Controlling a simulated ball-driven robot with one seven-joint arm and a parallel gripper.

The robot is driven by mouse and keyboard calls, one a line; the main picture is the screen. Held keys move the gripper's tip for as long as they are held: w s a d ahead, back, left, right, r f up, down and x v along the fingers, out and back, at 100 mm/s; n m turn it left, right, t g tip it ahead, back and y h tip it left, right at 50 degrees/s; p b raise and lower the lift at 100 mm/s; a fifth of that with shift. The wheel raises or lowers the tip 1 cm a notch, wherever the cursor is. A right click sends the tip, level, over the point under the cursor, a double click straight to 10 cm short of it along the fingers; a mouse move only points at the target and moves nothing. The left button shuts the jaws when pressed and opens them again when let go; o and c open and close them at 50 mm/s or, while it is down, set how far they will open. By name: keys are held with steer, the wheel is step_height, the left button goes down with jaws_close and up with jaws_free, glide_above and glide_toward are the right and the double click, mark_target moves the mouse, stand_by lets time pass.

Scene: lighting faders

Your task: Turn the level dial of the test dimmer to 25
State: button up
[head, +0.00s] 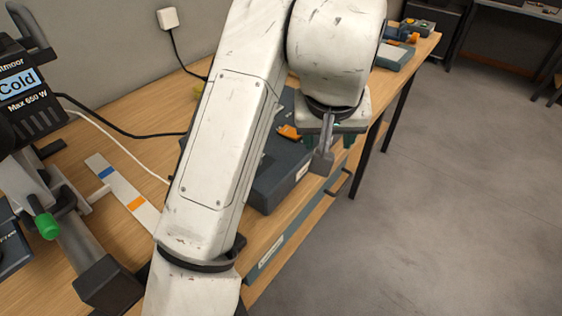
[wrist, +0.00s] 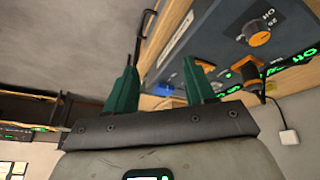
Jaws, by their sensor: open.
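The test dimmer appears to be the dark blue-grey box (head: 275,180) on the bench, partly hidden behind my arm in the head view. In the wrist view its panel (wrist: 215,30) fills the upper right, tilted, with an orange dial (wrist: 258,38) beside the printed mark 25. The dial's setting is too small to read. Green lit characters show on the panel below it. My gripper (wrist: 160,62) is open and empty, its two green fingers apart. The dial lies to the right of both fingers in that view, not between them.
A lamp with a green knob (head: 46,226) stands at the left. A pale strip with blue and orange marks (head: 125,190) lies on the wooden bench (head: 150,95). A cable runs to a wall plug (head: 167,18). Other devices (head: 393,55) sit farther back. Floor right of the bench is clear.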

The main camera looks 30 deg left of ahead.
steer(key=s+a+r+n+g+y+b, duration=0.1)
steer(key=s+a+r+n+b, duration=0.15)
steer(key=s+a, duration=0.6)
steer(key=x, duration=0.3)
steer(key=a+x, duration=0.1)
steer(key=x, duration=0.3)
steer(key=w+a+x, duration=0.1)
steer(key=x, duration=0.2)
steer(key=shift+w+a+r, duration=0.1)
steer(key=shift+w+r, duration=0.05)
steer(key=shift+y, duration=0.3)
jaws_close()
steer(key=shift+r+m, duration=0.1)
steer(key=shift+m, duration=0.15)
